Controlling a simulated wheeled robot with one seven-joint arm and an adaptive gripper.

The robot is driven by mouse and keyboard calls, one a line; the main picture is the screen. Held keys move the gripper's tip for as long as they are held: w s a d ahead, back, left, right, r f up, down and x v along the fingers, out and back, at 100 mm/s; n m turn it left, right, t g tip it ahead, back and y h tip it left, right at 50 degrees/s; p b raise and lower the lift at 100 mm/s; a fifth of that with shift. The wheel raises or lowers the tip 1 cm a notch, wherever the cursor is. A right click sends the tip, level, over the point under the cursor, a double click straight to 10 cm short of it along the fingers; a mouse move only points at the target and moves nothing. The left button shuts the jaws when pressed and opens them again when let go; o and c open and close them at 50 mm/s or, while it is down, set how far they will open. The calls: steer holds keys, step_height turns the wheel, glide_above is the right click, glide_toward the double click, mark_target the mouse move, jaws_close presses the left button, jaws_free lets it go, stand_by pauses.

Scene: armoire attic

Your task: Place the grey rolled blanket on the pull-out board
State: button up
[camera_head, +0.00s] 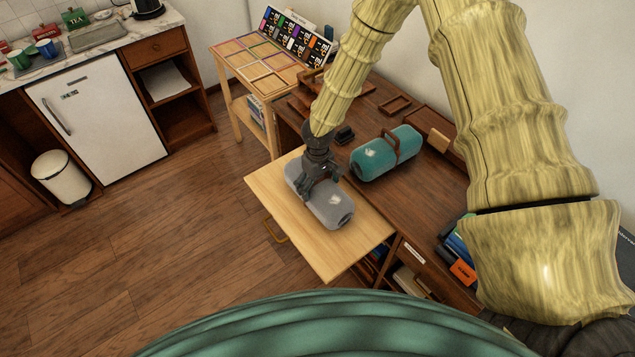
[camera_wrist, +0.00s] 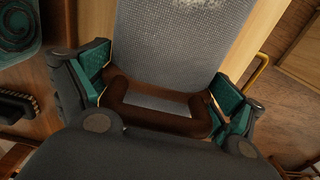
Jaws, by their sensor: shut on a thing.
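The grey rolled blanket (camera_head: 335,208) is over the pale pull-out board (camera_head: 335,258), lying lengthwise from upper left to lower right. I cannot tell whether it touches the board. My gripper (camera_head: 318,187) is above the blanket and partly hides its top. In the wrist view the gripper (camera_wrist: 165,95) has its teal finger pads closed on the brown carrying handle (camera_wrist: 160,115) of the grey blanket (camera_wrist: 185,45). Board wood (camera_wrist: 265,28) shows beside the blanket there.
A teal rolled blanket (camera_head: 375,160) with a brown strap lies on the dark desk, right of the grey one. A small dark object (camera_head: 345,135) stands near my gripper. A divided pale table (camera_head: 250,55) stands behind. Open floor (camera_head: 170,240) lies left of the board.

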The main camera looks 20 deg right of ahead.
steer(key=shift+f, duration=0.3)
steer(key=o, duration=1.2)
steer(key=shift+c, duration=0.2)
steer(key=shift+r+b, duration=1.5)
steer(key=shift+r, duration=4.7)
